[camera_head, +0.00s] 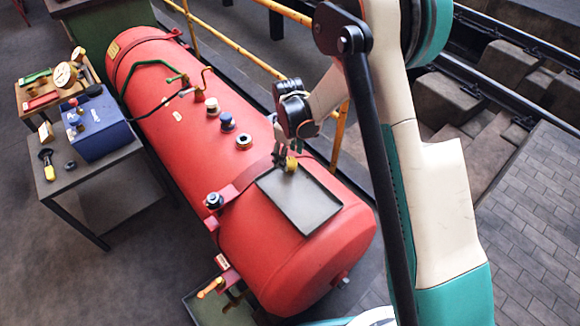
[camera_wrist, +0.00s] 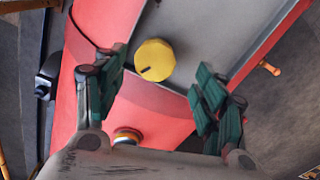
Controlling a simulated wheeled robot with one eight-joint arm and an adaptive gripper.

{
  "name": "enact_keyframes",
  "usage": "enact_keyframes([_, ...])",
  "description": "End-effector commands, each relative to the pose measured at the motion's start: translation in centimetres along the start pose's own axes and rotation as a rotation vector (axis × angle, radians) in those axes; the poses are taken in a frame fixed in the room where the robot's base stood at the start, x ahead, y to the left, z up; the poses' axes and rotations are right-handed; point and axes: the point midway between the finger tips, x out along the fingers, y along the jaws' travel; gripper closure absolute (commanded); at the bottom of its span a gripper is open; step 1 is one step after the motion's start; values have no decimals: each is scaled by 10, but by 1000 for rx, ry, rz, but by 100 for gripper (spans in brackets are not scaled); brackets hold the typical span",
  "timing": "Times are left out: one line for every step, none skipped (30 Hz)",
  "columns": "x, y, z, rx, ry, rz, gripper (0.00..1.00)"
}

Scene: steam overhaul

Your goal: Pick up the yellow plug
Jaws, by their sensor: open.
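The yellow plug (camera_head: 291,164) is at the upper end of the grey tray (camera_head: 310,206) on top of the red boiler. In the wrist view the yellow plug (camera_wrist: 154,60) shows as a round yellow disc with a dark mark, overlapping the edge of the grey tray (camera_wrist: 225,28). My gripper (camera_head: 284,155) is just over the plug in the head view. In the wrist view my gripper (camera_wrist: 162,72) is open, its green-padded fingers apart on either side of the plug in the picture. A gap shows on both sides. I cannot tell the height of the fingertips above the tray.
The red boiler (camera_head: 170,95) carries several fittings, a dark pipe and a strap near the tray. A yellow railing (camera_head: 235,45) runs behind the boiler. The tray's lower part is bare.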

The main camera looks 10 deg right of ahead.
Motion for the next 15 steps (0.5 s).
enact_keyframes([6, 1, 0, 1, 0, 0, 36])
enact_keyframes([10, 2, 0, 1, 0, 0, 36])
enact_keyframes([15, 4, 0, 1, 0, 0, 36])
enact_keyframes([20, 5, 0, 1, 0, 0, 36])
enact_keyframes([24, 6, 1, 1, 0, 0, 36])
enact_keyframes([31, 7, 1, 1, 0, 0, 36])
enact_keyframes([35, 7, 1, 1, 0, 0, 36])
enact_keyframes([39, 7, 1, 0, 0, 0, 36])
enact_keyframes([44, 7, 1, 0, 0, 0, 36])
enact_keyframes([46, 7, 1, 0, 0, 0, 36])
enact_keyframes([48, 7, 1, 0, 0, 0, 36])
enact_keyframes([49, 7, 1, 0, 0, 0, 36])
enact_keyframes([49, 7, 1, 0, 0, 0, 36])
enact_keyframes([49, 7, 1, 0, 0, 0, 36])
enact_keyframes([48, 7, 1, 0, 0, 0, 36])
